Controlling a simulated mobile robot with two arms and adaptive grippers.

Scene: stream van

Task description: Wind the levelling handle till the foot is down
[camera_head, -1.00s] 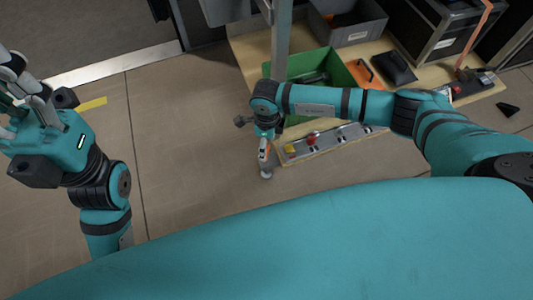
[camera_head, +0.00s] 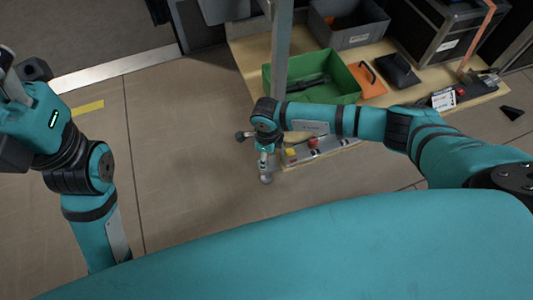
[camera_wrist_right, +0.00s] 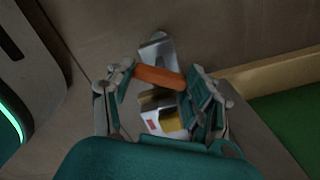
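My right gripper (camera_wrist_right: 160,82) points down, with its two fingers apart. In the right wrist view an orange bar (camera_wrist_right: 158,77), seemingly the levelling handle's grip, spans the gap between the fingers; whether they press on it is unclear. A grey metal piece (camera_wrist_right: 158,50) lies just beyond the bar, and a white and yellow part (camera_wrist_right: 163,122) shows below it. In the head view my right wrist hides most of the handle. A small round grey foot (camera_head: 266,179) shows below it, close to the floor; contact is unclear. My left gripper (camera_head: 14,88) is at the left edge, partly cut off.
A grey post (camera_head: 280,50) rises behind my right wrist. A wooden board (camera_head: 245,55) carries a green bin (camera_head: 345,88), a grey bin (camera_head: 350,38) and a black case (camera_head: 445,38). A strip with red and yellow knobs (camera_head: 300,153) is close by. Tiled floor to the left is clear.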

